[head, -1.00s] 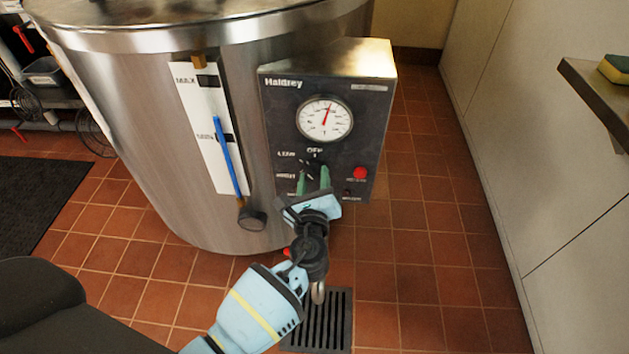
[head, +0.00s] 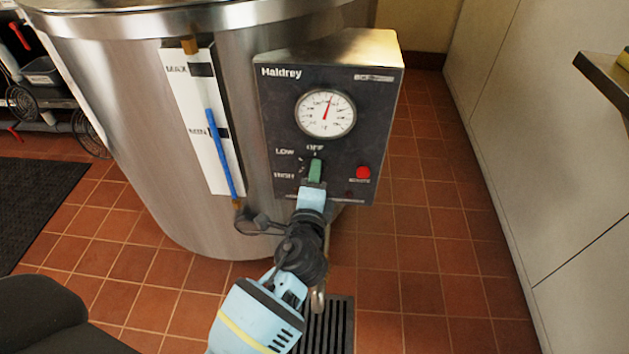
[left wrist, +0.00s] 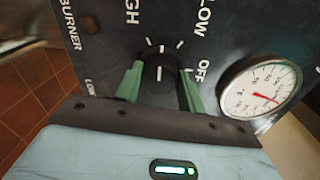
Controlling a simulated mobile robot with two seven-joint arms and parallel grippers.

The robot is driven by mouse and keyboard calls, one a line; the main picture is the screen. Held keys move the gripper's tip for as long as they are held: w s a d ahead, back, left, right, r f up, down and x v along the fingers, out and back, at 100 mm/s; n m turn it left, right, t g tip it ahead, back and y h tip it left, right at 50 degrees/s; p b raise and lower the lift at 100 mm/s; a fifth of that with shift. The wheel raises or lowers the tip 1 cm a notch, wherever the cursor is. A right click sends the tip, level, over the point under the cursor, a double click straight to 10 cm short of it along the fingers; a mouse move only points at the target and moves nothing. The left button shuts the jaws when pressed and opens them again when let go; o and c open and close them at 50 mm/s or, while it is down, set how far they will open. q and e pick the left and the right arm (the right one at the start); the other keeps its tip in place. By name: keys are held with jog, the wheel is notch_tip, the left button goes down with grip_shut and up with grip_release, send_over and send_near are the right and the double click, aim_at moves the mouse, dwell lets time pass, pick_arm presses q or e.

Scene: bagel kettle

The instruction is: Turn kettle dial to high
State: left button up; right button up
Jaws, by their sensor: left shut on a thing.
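The kettle dial (left wrist: 161,60) is a small black knob with a pale line, on the kettle's dark control panel (head: 283,109). In the left wrist view it sits between the two green fingers of my left gripper (left wrist: 160,88), which is shut on it. The pale line runs upright in that picture, roughly between HIGH (left wrist: 131,10) and LOW (left wrist: 204,15); I cannot tell its exact setting. OFF (left wrist: 203,71) is to the right. In the head view my left gripper (head: 315,171) covers the dial, its fingers seen nearly edge-on. My right gripper is not in view.
A round gauge (head: 325,113) is above the dial and a red light (head: 363,172) is to its right. The steel kettle (head: 120,130) has a blue level tube (head: 220,152). A floor drain (head: 330,325) lies below. A metal shelf edge (head: 603,85) juts in at right.

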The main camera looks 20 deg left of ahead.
pick_arm(q)
jog(key=shift+a+n+h+b, duration=0.2)
jog(key=shift+n+b, duration=0.7)
jog(key=shift+n, duration=1.8)
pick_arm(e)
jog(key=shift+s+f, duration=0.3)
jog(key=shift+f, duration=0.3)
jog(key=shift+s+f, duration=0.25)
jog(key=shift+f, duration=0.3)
pick_arm(q)
jog(key=shift+d, duration=0.1)
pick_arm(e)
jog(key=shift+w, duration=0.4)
pick_arm(q)
jog(key=o, duration=1)
jog(key=shift+c, duration=0.2)
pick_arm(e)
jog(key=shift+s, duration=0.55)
pick_arm(q)
jog(key=shift+s, duration=0.15)
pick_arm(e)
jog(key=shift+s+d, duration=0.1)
